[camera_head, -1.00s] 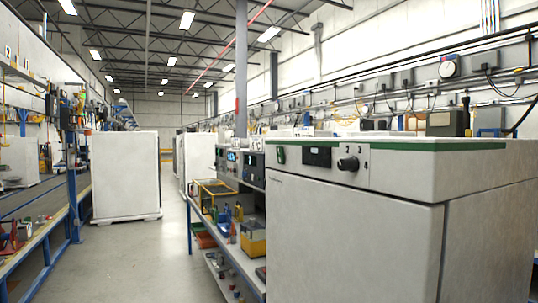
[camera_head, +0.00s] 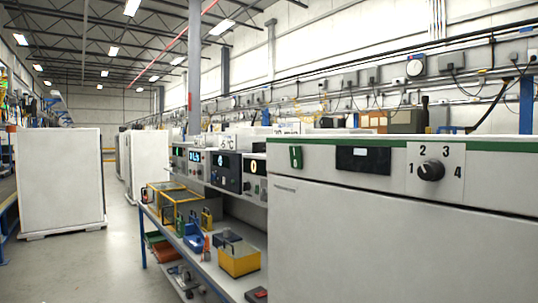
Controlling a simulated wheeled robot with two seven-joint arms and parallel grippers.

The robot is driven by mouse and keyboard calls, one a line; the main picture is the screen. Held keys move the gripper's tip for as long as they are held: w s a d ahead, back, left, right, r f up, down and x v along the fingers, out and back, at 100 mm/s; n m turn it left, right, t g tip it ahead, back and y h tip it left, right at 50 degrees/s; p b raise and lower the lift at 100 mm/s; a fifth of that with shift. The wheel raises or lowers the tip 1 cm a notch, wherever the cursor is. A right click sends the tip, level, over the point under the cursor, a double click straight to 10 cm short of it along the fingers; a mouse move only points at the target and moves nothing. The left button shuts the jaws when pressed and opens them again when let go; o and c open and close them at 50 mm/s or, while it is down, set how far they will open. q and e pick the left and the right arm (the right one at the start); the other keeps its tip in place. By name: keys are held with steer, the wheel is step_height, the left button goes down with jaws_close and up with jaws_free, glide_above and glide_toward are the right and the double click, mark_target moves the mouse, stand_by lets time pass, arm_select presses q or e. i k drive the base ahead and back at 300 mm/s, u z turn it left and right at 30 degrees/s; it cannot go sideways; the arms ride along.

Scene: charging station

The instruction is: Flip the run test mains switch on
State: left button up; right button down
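A large white appliance (camera_head: 388,245) fills the right foreground, with a green strip along its top edge. Its front panel carries a green switch (camera_head: 296,157) at the left, a dark display (camera_head: 363,160) in the middle and a black rotary knob (camera_head: 431,170) marked 1 to 4 at the right. A small white mark shows on the green switch; its on or off position is too small to tell. I cannot tell whether this is the mains switch. Neither of my grippers is in view.
Left of the appliance, a bench (camera_head: 208,262) holds test units with lit displays (camera_head: 226,172), a yellow bin (camera_head: 239,259) and tools. A white cabinet (camera_head: 60,182) stands at the left. Grey floor (camera_head: 95,262) is clear between them.

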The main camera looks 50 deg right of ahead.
mark_target(295, 150)
steer(key=z, duration=0.75)
steer(key=i, duration=0.9)
steer(key=z, duration=0.9)
